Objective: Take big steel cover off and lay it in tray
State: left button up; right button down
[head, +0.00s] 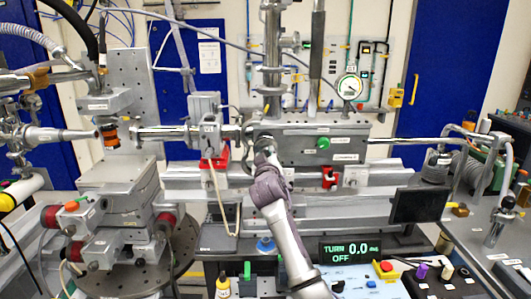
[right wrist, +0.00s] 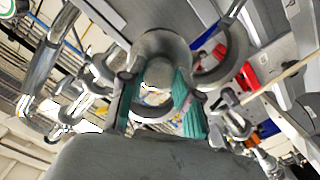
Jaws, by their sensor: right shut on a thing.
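The big steel cover (head: 257,131) is a round grey piece at the left end of the long steel box on the beamline. My right gripper (head: 264,150) reaches up to it from below and partly hides it. In the right wrist view, the teal-padded fingers of my right gripper (right wrist: 158,92) are shut on a part of the round steel cover (right wrist: 162,46). The cover looks still at its port, but I cannot tell whether it is loose. A shallow dark-rimmed tray (head: 220,243) seems to lie below on the left. My left gripper is not in view.
The steel box (head: 321,145) with a green knob is right of my gripper. A red-based post (head: 207,125) with a hanging cable is close on the left. A turn display (head: 350,251), a dark screen (head: 418,204) and small bottles crowd the front.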

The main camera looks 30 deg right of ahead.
aim_at(266, 153)
jog(key=shift+p+v, duration=0.5)
jog(key=shift+v, duration=0.6)
dwell(0.8)
jog(key=shift+p+v, duration=0.45)
jog(key=shift+v, duration=0.65)
jog(key=shift+p+v, duration=0.4)
jog(key=shift+v, duration=0.9)
